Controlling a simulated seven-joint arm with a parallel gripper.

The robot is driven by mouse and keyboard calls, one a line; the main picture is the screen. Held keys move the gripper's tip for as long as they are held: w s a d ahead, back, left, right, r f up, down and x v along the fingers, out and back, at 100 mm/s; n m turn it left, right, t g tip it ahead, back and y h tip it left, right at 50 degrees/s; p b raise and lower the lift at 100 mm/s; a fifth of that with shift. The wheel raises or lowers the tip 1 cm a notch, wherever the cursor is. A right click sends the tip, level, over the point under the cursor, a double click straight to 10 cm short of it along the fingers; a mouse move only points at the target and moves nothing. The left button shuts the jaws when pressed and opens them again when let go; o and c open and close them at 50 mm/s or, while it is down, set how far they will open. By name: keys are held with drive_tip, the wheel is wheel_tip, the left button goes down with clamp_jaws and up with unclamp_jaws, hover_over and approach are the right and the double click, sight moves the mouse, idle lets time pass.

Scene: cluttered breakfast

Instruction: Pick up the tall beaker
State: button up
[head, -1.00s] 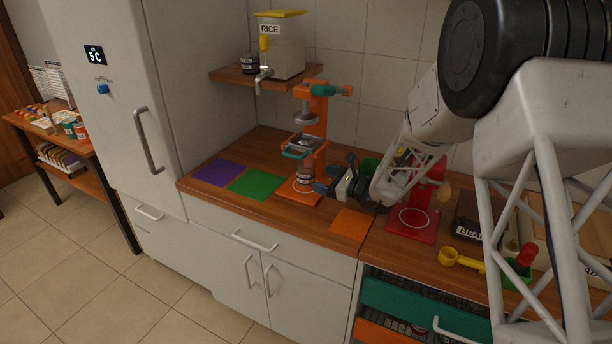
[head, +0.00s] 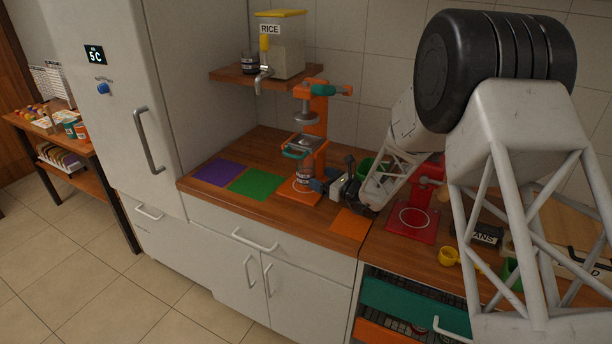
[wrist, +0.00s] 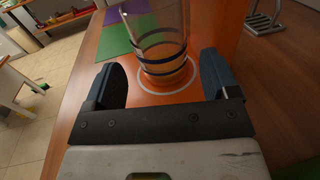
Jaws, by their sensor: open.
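The tall beaker (wrist: 163,45) is clear glass with dark blue bands and stands upright on a white-ringed orange base in the wrist view. Its top is cut off by the frame. In the head view the beaker (head: 303,174) is small, under the orange press stand. My gripper (wrist: 162,72) is open, with one blue finger on each side of the beaker's lower part in the picture; no contact shows. In the head view my gripper (head: 322,184) is low, just right of the beaker.
The orange press stand (head: 316,125) rises behind the beaker, with a tray above it. Green (head: 256,183) and purple (head: 216,172) mats lie to the left, and an orange mat (head: 353,220) lies at the front edge. A red base (head: 411,224) stands to the right.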

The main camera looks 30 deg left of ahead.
sight(313, 175)
drive_tip(key=shift+a, duration=0.25)
drive_tip(key=shift+w+a+f, duration=0.1)
drive_tip(key=shift+w+a, duration=0.05)
drive_tip(key=shift+a, duration=0.7)
drive_tip(key=shift+w+a+f, duration=0.1)
drive_tip(key=shift+w+a, duration=0.1)
drive_tip(key=shift+a, duration=0.65)
drive_tip(key=shift+w+a, duration=0.15)
drive_tip(key=shift+a, duration=0.7)
drive_tip(key=shift+c, duration=0.2)
drive_tip(key=c, duration=0.7)
